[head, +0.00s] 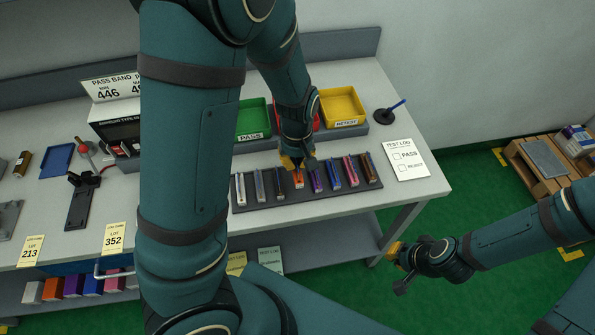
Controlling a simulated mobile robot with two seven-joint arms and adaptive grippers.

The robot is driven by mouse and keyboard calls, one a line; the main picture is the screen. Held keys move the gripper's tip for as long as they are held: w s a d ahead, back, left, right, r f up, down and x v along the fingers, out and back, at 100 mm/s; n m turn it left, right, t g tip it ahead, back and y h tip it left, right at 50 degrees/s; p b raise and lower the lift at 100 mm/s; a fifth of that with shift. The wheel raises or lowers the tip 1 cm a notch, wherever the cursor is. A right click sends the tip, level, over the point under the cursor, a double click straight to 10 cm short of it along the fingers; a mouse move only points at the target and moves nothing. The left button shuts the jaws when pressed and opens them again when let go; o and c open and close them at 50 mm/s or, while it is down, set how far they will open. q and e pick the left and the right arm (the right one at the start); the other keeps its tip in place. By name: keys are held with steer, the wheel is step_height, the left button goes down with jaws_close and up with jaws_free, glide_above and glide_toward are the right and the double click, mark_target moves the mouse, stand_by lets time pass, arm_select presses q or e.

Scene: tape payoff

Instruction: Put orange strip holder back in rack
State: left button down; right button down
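The orange strip holder (298,181) stands in the dark rack (262,204) on the table, in the middle of a row of coloured holders. My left gripper (298,163) is right over it, with its yellow fingers at the holder's upper end. The fingers and the wrist partly cover the holder's top, so I cannot tell whether they are closed on it or apart from it. My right gripper (397,256) is off to the right, past the table's front edge and away from the rack. Its opening is too small to make out.
Purple (317,180), blue (334,176) and other holders stand close on both sides. Behind the rack are a green PASS bin (252,119), a red bin and a yellow RETEST bin (342,105). A test log sheet (405,160) lies to the right. My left arm hides the table's middle.

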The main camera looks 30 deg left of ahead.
mark_target(296, 171)
arm_select(q)
step_height(296, 171, down, 4)
steer(key=shift+f+b, duration=0.2)
steer(key=shift+b, duration=0.35)
steer(key=shift+w, duration=0.1)
steer(key=shift+f, duration=0.1)
steer(key=c, duration=1.7)
jaws_free()
steer(key=shift+f, duration=0.1)
steer(key=o, duration=0.6)
steer(key=shift+c, duration=0.2)
step_height(296, 171, up, 12)
steer(key=p, duration=0.3)
steer(key=shift+r, duration=0.25)
